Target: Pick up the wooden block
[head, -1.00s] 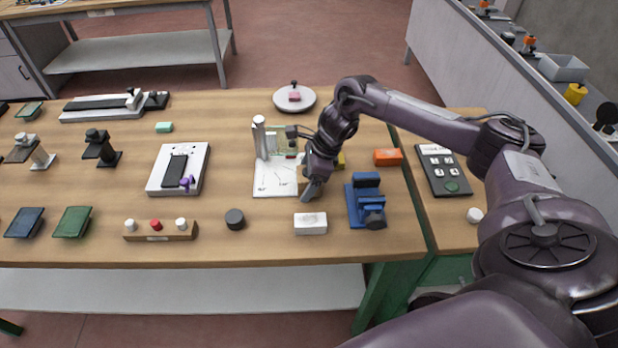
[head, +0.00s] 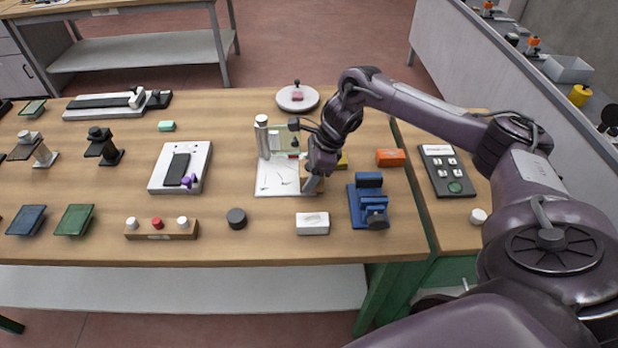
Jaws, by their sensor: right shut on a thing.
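A tan piece that looks like the wooden block (head: 305,172) shows at the right edge of the white sheet. It is mostly hidden behind my right gripper (head: 312,184). The right gripper points down and is shut on this block. I cannot tell whether the block touches the surface below it. My left gripper is not in view.
A white block (head: 312,223) and a blue vise-like fixture (head: 368,205) stand in front of the gripper. An orange box (head: 390,157) lies to the right. A grey post (head: 262,137) stands behind the sheet (head: 275,186). A black round knob (head: 236,218) is front left.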

